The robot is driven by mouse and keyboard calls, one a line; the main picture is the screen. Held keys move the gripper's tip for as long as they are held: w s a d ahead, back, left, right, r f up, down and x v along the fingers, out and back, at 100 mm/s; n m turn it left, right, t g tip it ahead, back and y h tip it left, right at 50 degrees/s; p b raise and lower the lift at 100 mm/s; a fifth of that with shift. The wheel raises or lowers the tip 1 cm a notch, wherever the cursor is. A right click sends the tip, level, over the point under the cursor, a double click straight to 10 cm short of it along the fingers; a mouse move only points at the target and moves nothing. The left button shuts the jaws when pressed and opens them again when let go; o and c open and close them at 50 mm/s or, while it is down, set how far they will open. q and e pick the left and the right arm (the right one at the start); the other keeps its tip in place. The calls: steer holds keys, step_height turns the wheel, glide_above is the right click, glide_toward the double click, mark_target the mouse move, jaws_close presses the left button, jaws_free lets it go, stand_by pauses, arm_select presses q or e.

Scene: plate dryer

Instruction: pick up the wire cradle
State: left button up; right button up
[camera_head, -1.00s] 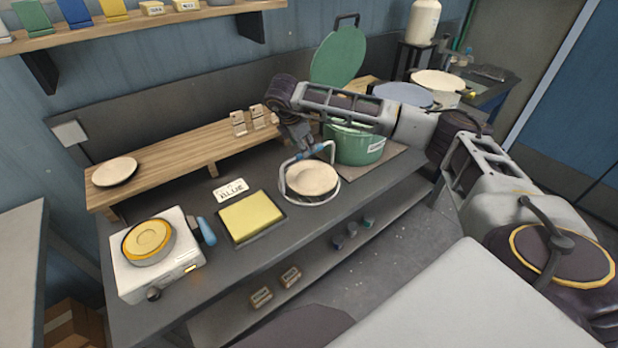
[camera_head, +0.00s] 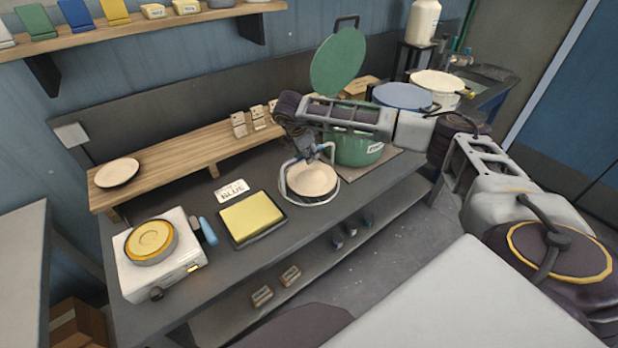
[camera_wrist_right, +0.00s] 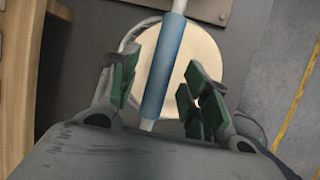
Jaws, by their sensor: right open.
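The wire cradle (camera_head: 284,188) stands on the grey workbench with a pale round plate (camera_head: 311,179) in it. Its handle arches over the plate; in the wrist view the handle's blue grip (camera_wrist_right: 163,70) crosses between the fingers. My right gripper (camera_head: 316,155) is at the top of the handle, pointing down. In the wrist view the right gripper (camera_wrist_right: 158,85) is open, with its green-padded fingers on either side of the blue grip and gaps visible. In the head view the hand hides most of the grip. My left gripper is not in view.
A green pot (camera_head: 358,151) with its lid raised stands just right of and behind the cradle. A yellow pad in a dark tray (camera_head: 252,218) and a card (camera_head: 231,190) lie to the left. A hot plate (camera_head: 157,272) is at far left. A wooden shelf (camera_head: 190,158) runs behind.

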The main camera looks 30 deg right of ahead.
steer(key=shift+x, duration=1)
steer(key=shift+r, duration=0.1)
jaws_close()
